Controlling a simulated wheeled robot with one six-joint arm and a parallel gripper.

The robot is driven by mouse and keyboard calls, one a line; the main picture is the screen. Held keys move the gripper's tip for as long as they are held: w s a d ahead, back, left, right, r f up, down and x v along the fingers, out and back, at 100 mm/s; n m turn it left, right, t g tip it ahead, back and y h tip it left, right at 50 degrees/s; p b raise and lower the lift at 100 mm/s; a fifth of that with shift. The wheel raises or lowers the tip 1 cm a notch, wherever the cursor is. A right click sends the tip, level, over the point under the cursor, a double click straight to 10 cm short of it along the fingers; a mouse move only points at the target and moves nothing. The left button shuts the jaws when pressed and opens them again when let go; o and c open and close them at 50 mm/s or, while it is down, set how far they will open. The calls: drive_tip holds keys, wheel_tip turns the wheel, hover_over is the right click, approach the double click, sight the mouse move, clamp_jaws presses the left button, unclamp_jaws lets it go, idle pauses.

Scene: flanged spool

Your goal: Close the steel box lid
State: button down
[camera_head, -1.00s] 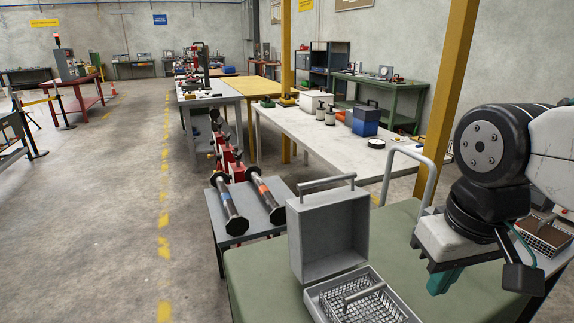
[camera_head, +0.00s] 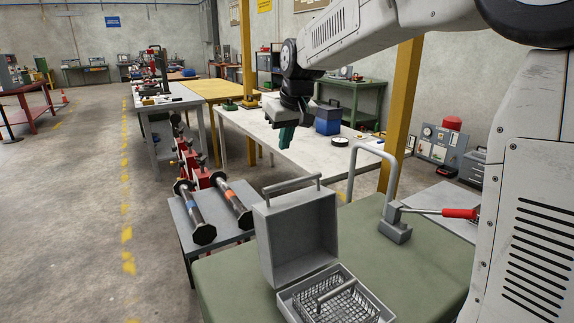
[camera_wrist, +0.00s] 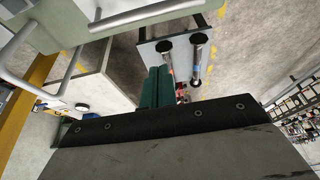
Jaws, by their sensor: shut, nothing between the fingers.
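The steel box stands open on a green-topped table. Its grey lid (camera_head: 306,235) stands upright with a bar handle (camera_head: 292,184) along its top edge. The box base (camera_head: 286,297) lies in front of the lid, holding a wire mesh basket (camera_head: 345,306) with its own handle. The bottom of the base is cut off by the picture edge. My gripper (camera_head: 284,142) has green fingers, pressed together and empty. It hangs in the air above and beyond the lid, apart from it. In the wrist view the shut fingers (camera_wrist: 158,86) point toward the floor area.
The green table (camera_head: 225,283) carries a curved grey pipe (camera_head: 352,160) and a red-handled lever (camera_head: 458,213) right of the box. A small side table holds two flanged spools (camera_head: 232,202), left of the lid. A long pale table (camera_head: 262,127) stands behind.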

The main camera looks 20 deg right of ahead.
drive_tip(key=f, duration=0.6)
drive_tip(key=w+f, duration=0.1)
drive_tip(key=f, duration=0.2)
drive_tip(key=shift+s+d+f, duration=0.1)
drive_tip(key=shift+s, duration=0.7)
drive_tip(key=shift+s, duration=0.1)
